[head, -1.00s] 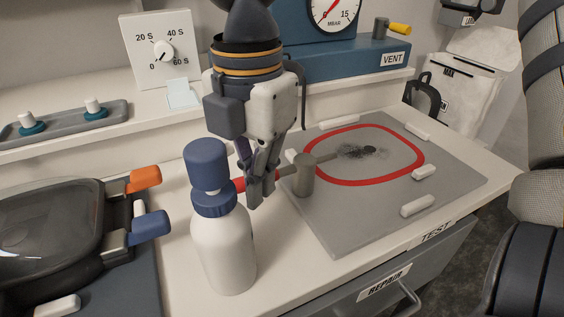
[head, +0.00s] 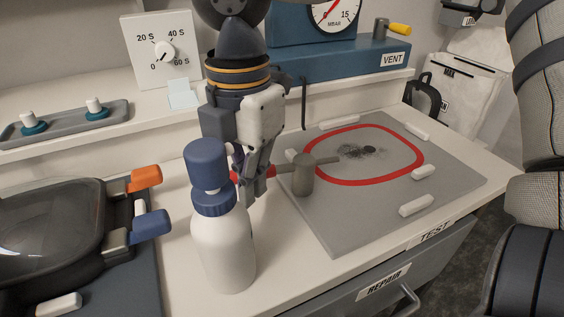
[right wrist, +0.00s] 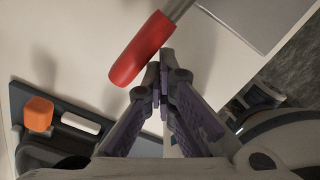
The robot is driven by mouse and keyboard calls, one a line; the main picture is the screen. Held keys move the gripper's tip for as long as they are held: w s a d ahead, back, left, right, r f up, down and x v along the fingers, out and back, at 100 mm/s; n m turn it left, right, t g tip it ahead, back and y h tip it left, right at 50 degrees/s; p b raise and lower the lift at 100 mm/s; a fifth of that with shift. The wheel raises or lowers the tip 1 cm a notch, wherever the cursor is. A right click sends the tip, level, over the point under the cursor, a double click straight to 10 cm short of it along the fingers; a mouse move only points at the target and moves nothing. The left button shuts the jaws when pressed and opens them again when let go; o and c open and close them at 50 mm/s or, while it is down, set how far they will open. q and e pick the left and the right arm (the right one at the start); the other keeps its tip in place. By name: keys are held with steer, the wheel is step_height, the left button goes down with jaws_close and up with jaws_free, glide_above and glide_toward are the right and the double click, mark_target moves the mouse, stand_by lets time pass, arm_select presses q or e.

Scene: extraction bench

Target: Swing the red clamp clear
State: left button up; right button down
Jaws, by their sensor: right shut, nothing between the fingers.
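The red clamp handle (head: 270,170) is joined by a grey bar to a round metal post (head: 303,177) at the left edge of the grey test plate (head: 345,235). My left gripper is not in view.
A white bottle with a blue cap (head: 222,250) stands just in front of my right gripper. A dark lidded device with orange and blue latches (head: 75,235) is at the left. A blue gauge unit (head: 345,60) stands behind. White bench shows between.

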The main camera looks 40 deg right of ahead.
steer(key=shift+w+d, duration=0.2)
steer(key=shift+w, duration=0.85)
steer(key=shift+w+d, duration=0.3)
steer(key=shift+w, duration=0.25)
steer(key=shift+w+d, duration=0.25)
steer(key=shift+w, duration=0.25)
steer(key=shift+w+d+p, duration=0.3)
steer(key=shift+w+d, duration=1.3)
steer(key=shift+d, duration=0.3)
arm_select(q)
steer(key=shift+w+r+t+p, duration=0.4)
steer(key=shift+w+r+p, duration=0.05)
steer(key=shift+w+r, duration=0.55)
arm_select(e)
step_height(320, 180, up, 8)
steer(key=s, duration=0.1)
steer(key=shift+a, duration=0.1)
